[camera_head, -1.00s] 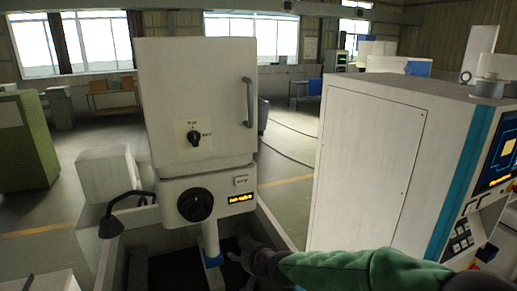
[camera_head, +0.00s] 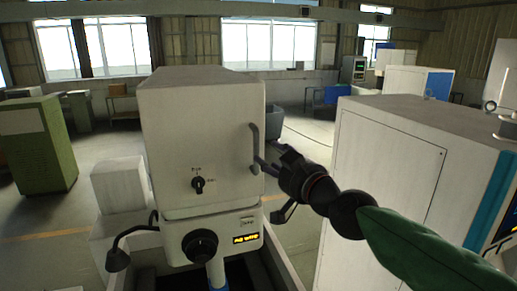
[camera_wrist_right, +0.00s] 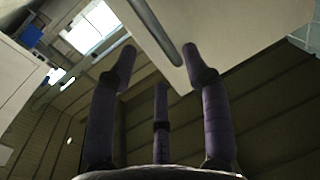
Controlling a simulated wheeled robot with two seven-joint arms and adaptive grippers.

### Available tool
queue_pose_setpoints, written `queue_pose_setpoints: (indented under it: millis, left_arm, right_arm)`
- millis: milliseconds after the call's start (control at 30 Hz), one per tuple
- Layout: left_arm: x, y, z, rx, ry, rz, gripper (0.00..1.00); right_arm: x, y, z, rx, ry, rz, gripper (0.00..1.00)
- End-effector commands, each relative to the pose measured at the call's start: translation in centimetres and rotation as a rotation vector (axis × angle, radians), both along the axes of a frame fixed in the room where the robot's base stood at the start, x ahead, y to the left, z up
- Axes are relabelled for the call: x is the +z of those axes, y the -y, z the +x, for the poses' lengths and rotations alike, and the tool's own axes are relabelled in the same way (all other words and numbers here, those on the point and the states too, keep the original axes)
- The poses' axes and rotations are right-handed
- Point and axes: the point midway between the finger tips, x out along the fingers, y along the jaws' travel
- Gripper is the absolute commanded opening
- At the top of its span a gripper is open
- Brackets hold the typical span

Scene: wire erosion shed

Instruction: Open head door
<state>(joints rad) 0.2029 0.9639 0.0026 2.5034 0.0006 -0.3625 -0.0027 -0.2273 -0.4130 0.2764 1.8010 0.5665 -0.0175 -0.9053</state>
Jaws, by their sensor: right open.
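The white machine head (camera_head: 165,150) stands left of centre in the head view, with its door shut. A dark vertical bar handle (camera_head: 254,150) is at the right edge of the door front. My right gripper (camera_head: 272,163) is open and empty, just right of the handle. In the right wrist view, three dark fingers of the right gripper (camera_wrist_right: 160,65) are spread, and the grey handle bar (camera_wrist_right: 155,30) runs ahead between the two outer fingertips. Whether any finger touches the bar cannot be told. My left gripper is in neither view.
A white cabinet (camera_head: 385,170) stands close on the right, behind my right arm. A black lamp (camera_head: 118,258) is at lower left.

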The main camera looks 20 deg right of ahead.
Motion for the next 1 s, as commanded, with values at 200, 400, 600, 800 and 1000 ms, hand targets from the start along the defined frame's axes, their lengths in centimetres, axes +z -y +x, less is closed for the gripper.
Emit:
queue_pose_setpoints:
  millis: [200,400,600,800,1000]
  left_arm:
    - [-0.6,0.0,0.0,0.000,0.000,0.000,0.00]
    - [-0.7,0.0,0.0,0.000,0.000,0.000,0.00]
    - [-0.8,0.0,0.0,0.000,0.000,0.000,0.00]
    - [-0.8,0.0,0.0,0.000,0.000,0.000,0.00]
    - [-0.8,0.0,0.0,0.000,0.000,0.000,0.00]
  right_arm:
    - [-0.1,-0.9,3.9,0.000,-0.001,0.001,0.48]
    - [-0.1,-1.5,6.3,0.000,-0.001,0.000,0.48]
    - [0.0,-1.6,7.2,-0.001,0.000,0.001,0.48]
    - [0.0,-1.7,7.2,-0.001,0.000,0.000,0.48]
    - [0.0,-1.7,7.2,-0.001,0.000,0.000,0.09]
